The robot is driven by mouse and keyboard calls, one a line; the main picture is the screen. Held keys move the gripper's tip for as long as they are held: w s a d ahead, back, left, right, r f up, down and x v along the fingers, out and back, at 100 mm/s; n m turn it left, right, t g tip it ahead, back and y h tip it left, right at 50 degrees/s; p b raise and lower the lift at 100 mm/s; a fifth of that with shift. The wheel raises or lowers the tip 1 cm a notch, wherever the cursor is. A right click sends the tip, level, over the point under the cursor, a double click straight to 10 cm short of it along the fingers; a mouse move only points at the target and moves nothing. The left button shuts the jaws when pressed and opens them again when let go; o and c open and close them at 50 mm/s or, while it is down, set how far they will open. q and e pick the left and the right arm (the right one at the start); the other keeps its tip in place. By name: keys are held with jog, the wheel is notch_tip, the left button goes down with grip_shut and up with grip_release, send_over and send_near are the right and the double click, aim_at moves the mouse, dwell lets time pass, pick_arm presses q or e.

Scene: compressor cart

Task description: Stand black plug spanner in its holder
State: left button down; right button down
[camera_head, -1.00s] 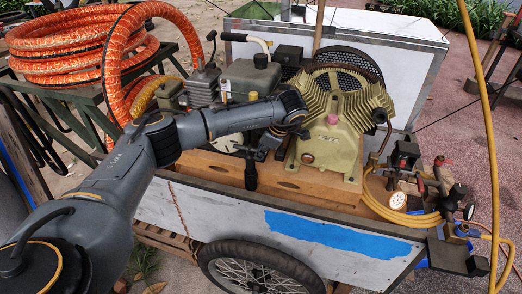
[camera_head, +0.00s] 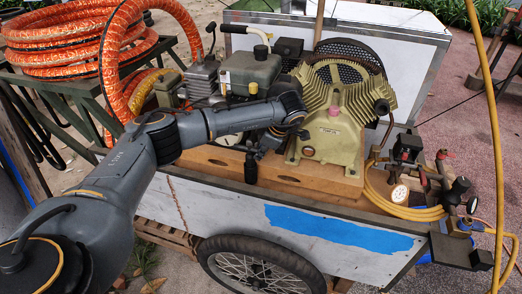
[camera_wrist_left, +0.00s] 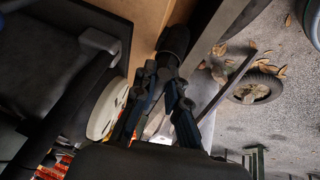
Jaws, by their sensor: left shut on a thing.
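My left gripper (camera_head: 262,147) is over the near side of the cart, in front of the engine. It is shut on the black plug spanner (camera_head: 251,168), which hangs upright below the fingers, in front of the wooden base. In the left wrist view the spanner (camera_wrist_left: 174,40) is a dark round-ended cylinder beyond the two fingers (camera_wrist_left: 168,100). I cannot clearly pick out the spanner's holder; my arm and gripper cover part of that area. My right gripper is not in view.
The wooden base (camera_head: 315,188) with dark oval openings carries the engine (camera_head: 250,72) and the olive compressor (camera_head: 338,130). The cart's black-edged side (camera_head: 218,205) runs below. A yellow hose (camera_head: 410,213) and gauges are at right; an orange hose coil (camera_head: 75,45) is at left.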

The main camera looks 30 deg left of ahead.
pick_arm(q)
jog(key=shift+f+b, duration=1.15)
jog(key=shift+f, duration=0.65)
jog(key=c, duration=1.3)
grip_release()
jog(key=shift+o, duration=0.5)
jog(key=shift+o, duration=1.1)
jog(key=shift+r, duration=0.1)
jog(key=shift+r+p, duration=2.1)
jog(key=shift+r, duration=0.9)
jog(key=shift+f, duration=0.1)
